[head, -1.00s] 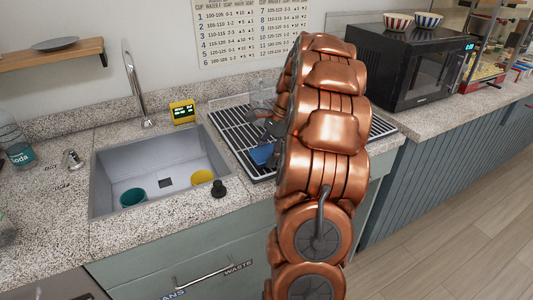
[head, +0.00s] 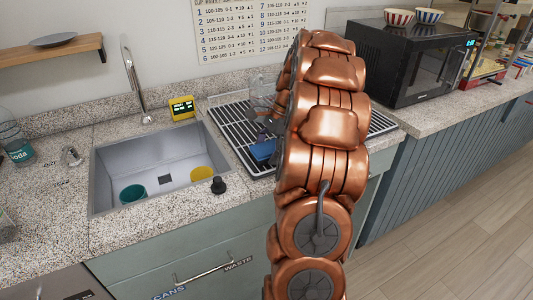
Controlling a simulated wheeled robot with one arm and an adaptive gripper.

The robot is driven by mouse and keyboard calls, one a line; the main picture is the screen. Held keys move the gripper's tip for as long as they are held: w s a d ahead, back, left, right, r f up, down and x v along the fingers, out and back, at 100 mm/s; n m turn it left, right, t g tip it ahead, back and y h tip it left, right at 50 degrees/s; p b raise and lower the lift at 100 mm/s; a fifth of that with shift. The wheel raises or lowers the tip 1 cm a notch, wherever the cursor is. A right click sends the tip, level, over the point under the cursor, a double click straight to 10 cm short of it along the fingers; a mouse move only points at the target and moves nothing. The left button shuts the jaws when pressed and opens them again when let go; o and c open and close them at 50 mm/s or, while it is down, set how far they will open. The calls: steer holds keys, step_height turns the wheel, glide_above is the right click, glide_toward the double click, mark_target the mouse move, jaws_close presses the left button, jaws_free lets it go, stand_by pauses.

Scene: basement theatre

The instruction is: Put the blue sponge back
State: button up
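The blue sponge (head: 263,150) lies on or just above the black-slatted drying rack (head: 231,130), to the right of the sink. Its right part is hidden behind my copper arm. My gripper (head: 268,127) is dark grey and small, just above the sponge and partly covered by the arm. Whether its fingers are open, or touch the sponge, I cannot tell.
The sink (head: 160,150) holds a teal cup (head: 133,193) and a yellow round item (head: 202,174). A clear glass-like item (head: 262,92) stands at the rack's back. A yellow timer (head: 182,108) and black knob (head: 218,186) are near the sink. A microwave (head: 418,62) stands right.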

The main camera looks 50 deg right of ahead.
steer(key=shift+r, duration=0.55)
steer(key=b+v, duration=0.1)
steer(key=v, duration=0.8)
steer(key=shift+r, duration=0.1)
steer(key=shift+p+v, duration=1.05)
steer(key=shift+v, duration=0.3)
steer(key=shift+a, duration=0.1)
steer(key=s+a+n+g+h, duration=0.2)
steer(key=a+n, duration=0.8)
steer(key=a, duration=1.5)
steer(key=s+a+f+n, duration=0.3)
steer(key=s+n, duration=0.1)
steer(key=s, duration=0.2)
steer(key=s+a+f+n+h, duration=0.1)
steer(key=s+a+f+n, duration=0.3)
steer(key=s, duration=0.3)
steer(key=s+a+f+n+g+h, duration=0.1)
steer(key=s+a+f+n, duration=0.2)
steer(key=s, duration=0.4)
steer(key=shift+s+a+f+n, duration=0.25)
steer(key=shift+a+f+n, duration=0.15)
steer(key=shift+a, duration=0.25)
